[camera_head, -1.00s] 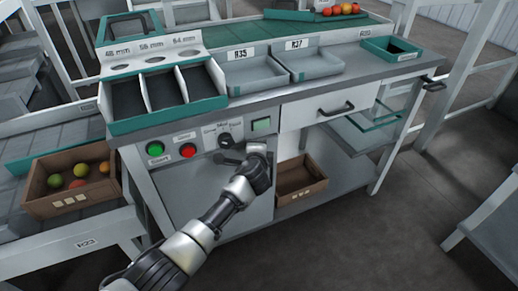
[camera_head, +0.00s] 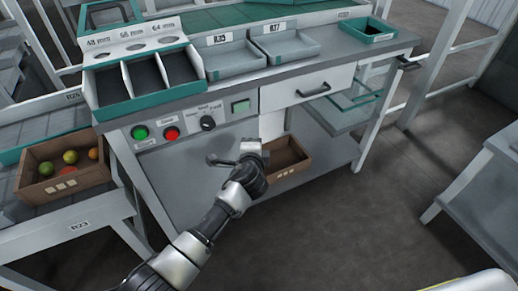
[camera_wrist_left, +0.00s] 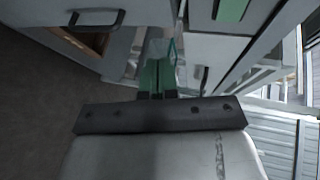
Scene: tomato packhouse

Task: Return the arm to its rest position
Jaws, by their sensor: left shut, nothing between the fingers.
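My left arm comes in from the bottom left in the head view. Its wrist end (camera_head: 250,155) is in front of the grey cabinet below the control panel, beside the open shelf with a brown box. In the wrist view my left gripper (camera_wrist_left: 157,80) is shut, with nothing held between its fingers. In the head view the fingers are not clear against the wrist and the cabinet. My right gripper is not in view.
The workbench (camera_head: 340,72) carries a sorting tray (camera_head: 150,113) and grey trays (camera_head: 232,62). A brown box (camera_head: 285,160) stands on the lower shelf. A crate of tomatoes (camera_head: 65,188) is on the left. Floor to the right (camera_head: 370,220) is clear, up to a grey table (camera_head: 490,165).

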